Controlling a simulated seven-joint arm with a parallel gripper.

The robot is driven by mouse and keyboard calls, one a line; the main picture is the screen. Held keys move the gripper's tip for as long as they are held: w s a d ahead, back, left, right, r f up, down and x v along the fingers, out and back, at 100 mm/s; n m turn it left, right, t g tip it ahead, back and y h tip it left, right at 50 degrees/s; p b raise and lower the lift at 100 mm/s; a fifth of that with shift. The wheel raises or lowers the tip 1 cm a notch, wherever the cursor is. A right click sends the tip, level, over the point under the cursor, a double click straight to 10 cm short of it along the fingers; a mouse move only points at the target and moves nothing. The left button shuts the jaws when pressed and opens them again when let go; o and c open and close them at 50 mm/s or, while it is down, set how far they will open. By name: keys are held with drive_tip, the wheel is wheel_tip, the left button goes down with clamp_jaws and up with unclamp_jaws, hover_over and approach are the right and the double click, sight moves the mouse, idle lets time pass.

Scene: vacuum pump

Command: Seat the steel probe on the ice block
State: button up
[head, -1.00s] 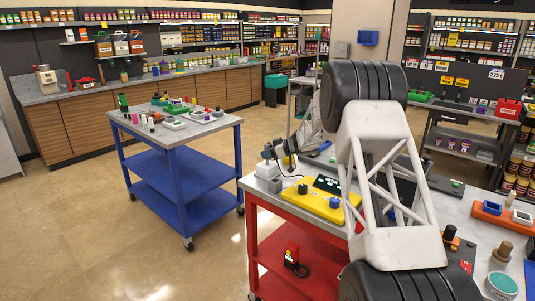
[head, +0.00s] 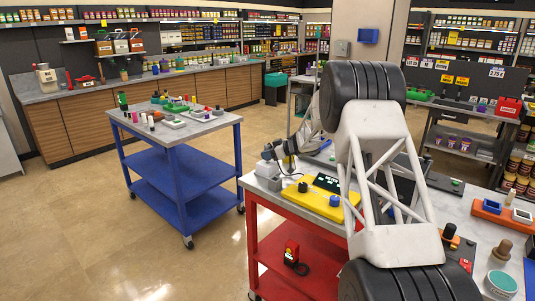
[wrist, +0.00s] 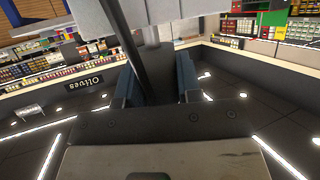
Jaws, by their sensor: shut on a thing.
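My gripper (head: 274,155) is at the left end of the red cart's grey top in the head view, small and partly lost against its surroundings. In the wrist view its two blue-grey fingers (wrist: 160,82) close around a grey piece (wrist: 155,62). A dark rod (wrist: 132,38) runs up from near the fingers; I take these to be the steel probe. A pale block (head: 267,169), perhaps the ice block, stands on the cart top right by the gripper. Whether the probe touches it is too small to tell. A light grey surface (wrist: 150,10) crosses the top of the wrist view.
A yellow instrument box (head: 313,199) with a dark panel and knobs sits close to the right of the gripper. My arm covers much of the cart top. A red item (head: 291,252) lies on the lower shelf. A blue cart (head: 178,163) stands apart to the left.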

sight(267, 145)
drive_tip(key=shift+f, duration=0.65)
idle(0.8)
idle(0.4)
drive_tip(key=o, duration=1)
drive_tip(key=shift+r, duration=0.2)
drive_tip(key=shift+r, duration=4.3)
drive_tip(key=shift+r, duration=0.15)
